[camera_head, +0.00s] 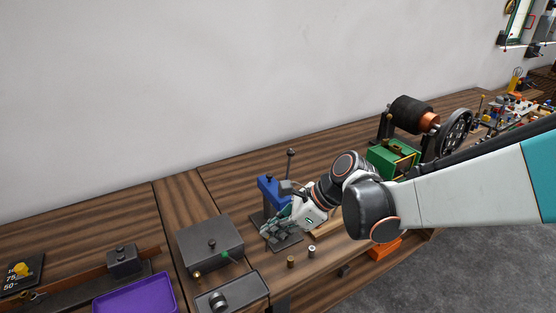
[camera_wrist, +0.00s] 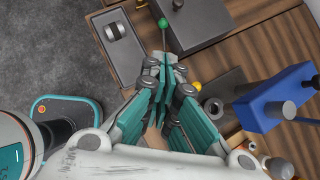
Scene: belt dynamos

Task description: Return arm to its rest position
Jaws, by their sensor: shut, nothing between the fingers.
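My arm reaches in from the right of the head view over the wooden bench. My gripper (camera_head: 270,232) is low in front of a blue press-like device (camera_head: 268,189) with an upright black lever. In the wrist view my gripper (camera_wrist: 166,70) has its teal fingers brought together, with nothing held. The blue device (camera_wrist: 268,102) is to the right of the fingers there. The gripper hides part of the device's base in the head view.
A dark grey box (camera_head: 209,243) stands left of my gripper. Two small cylinders (camera_head: 291,261) stand near the front edge. A purple tray (camera_head: 135,295) is at lower left. A green box (camera_head: 393,158) and a black-and-copper dynamo (camera_head: 410,114) stand behind my arm.

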